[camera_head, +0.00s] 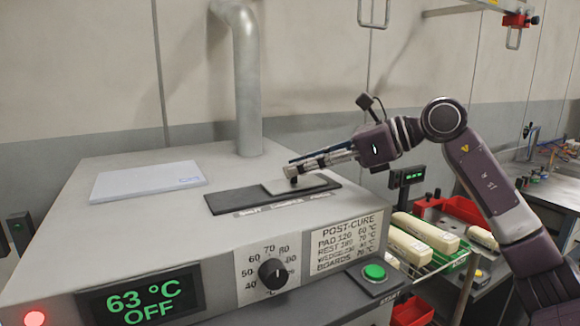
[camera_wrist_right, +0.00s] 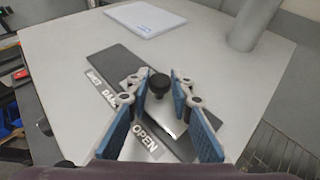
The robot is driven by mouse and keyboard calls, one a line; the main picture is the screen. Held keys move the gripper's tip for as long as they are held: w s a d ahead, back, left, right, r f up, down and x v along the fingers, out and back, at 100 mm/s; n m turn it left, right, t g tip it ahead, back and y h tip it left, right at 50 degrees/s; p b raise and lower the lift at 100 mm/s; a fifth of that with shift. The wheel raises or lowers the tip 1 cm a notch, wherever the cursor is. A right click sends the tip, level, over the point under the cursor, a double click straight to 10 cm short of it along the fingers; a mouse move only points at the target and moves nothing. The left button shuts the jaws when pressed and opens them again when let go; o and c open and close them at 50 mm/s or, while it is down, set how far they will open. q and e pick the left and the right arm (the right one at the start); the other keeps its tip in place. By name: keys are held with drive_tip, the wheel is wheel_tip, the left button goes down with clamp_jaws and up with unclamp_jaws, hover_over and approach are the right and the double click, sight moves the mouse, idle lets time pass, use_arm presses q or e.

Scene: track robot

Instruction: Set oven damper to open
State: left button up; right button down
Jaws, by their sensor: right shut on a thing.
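The oven damper is a silver slide plate (camera_head: 306,185) on a dark track (camera_head: 235,200) on top of the oven. It lies toward the track's right end in the head view. In the right wrist view the plate (camera_wrist_right: 172,122) is beside the OPEN label (camera_wrist_right: 145,138), with dark track bare beyond it. A small black knob (camera_wrist_right: 158,83) stands on the plate. My right gripper (camera_head: 291,171) reaches in from the right and is shut on the knob; its fingertips partly hide the knob in the head view. My left gripper is not in view.
A white board (camera_head: 148,180) lies on the oven top, left of the track. A vertical pipe (camera_head: 247,90) rises behind. Red bins stand at right.

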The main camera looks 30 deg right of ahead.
drive_tip(key=shift+d, duration=0.15)
drive_tip(key=c, duration=2.1)
unclamp_jaws()
drive_tip(key=shift+r, duration=0.1)
drive_tip(key=o, duration=0.4)
drive_tip(key=shift+d, duration=0.25)
drive_tip(key=shift+s, duration=0.15)
drive_tip(key=v, duration=1.1)
drive_tip(key=shift+s+d, duration=0.2)
drive_tip(key=shift+d, duration=0.15)
